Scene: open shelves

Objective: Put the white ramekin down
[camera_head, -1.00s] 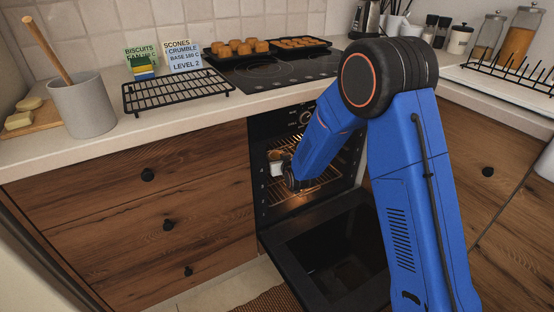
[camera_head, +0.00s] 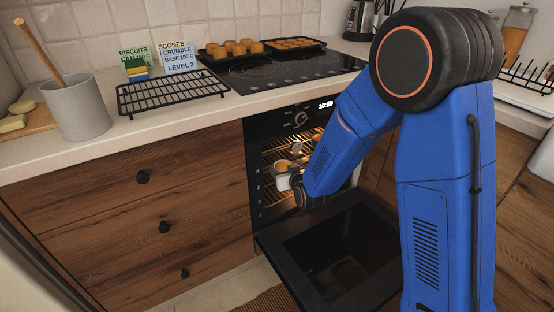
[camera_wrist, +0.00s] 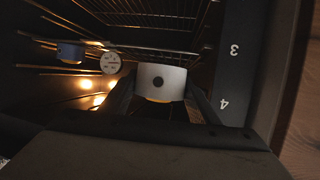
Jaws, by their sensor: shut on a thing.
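The white ramekin (camera_head: 283,183) is at the front of the open oven (camera_head: 262,205), with an orange-yellow filling at its top. In the wrist view, the white ramekin (camera_wrist: 160,76) is between the two dark fingers of my gripper (camera_wrist: 161,92), with a dark round spot on its side. My gripper is shut on it; the head view shows the gripper (camera_head: 297,190) at the oven mouth. I cannot tell whether the ramekin's base touches anything. A lit wire rack (camera_head: 275,155) is behind it.
The oven door (camera_head: 272,243) hangs open below. Small items also show on the rack. The counter above holds a black cooling rack (camera_head: 172,92) and a grey crock (camera_head: 76,110).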

